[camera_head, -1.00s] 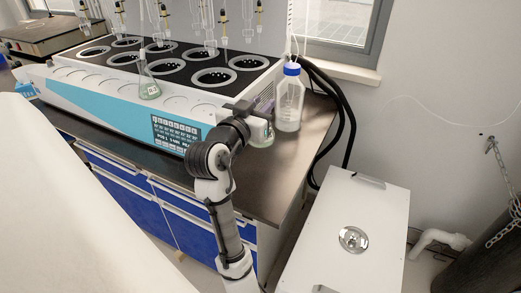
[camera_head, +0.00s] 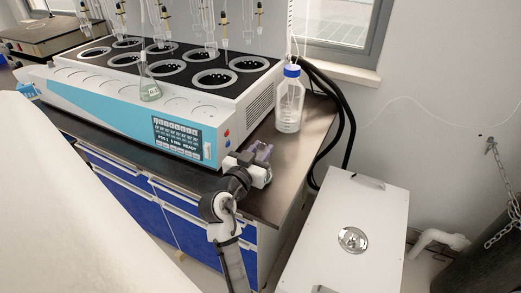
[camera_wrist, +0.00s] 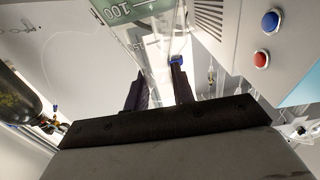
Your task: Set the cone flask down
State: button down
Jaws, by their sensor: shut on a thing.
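The cone flask (camera_wrist: 122,12) shows at the top of the wrist view as clear glass with a green part and the marking 100, upside down there. My gripper (camera_wrist: 158,78) is shut on its neck, with the two dark fingers either side. In the head view my gripper (camera_head: 263,153) is over the front right part of the dark bench top (camera_head: 286,165). The held flask cannot be made out there, so its gap to the bench cannot be told. Another cone flask (camera_head: 149,89) with green liquid stands on the distiller's front ledge.
The white and blue distiller (camera_head: 225,115) stands left of my gripper. A clear bottle with a blue cap (camera_head: 290,100) stands behind it, near the distiller's right side. A white cabinet (camera_head: 345,230) is beyond the bench's right edge. Some bare bench lies around my gripper.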

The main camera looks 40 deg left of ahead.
jog(key=shift+f, duration=0.15)
jog(key=c, duration=1.2)
grip_release()
